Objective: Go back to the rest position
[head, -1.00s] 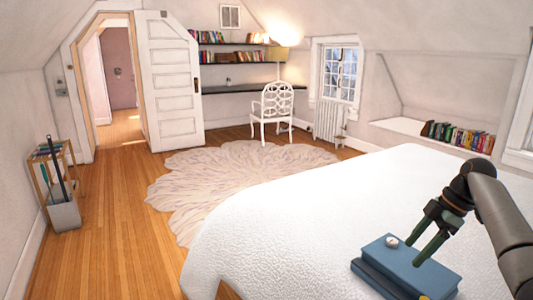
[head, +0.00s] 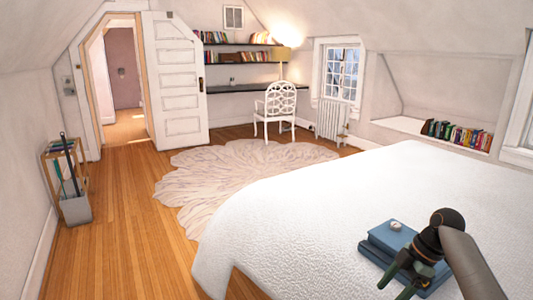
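My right gripper (head: 394,287) comes in from the lower right. Its two dark green fingers are apart with nothing visible between them. It is in front of a stack of blue books (head: 379,248) on the white bed and hides part of their right side; I cannot tell whether it touches them. A small whitish round object (head: 396,226) lies on top of the books, clear of the fingers. My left gripper is not in view.
The white bed (head: 290,215) fills the right foreground. A pale rug (head: 215,175) lies on the wooden floor (head: 130,240), which is open at left. A small rack with a grey bin (head: 76,209) stands by the left wall. A white chair (head: 276,105) stands at the desk.

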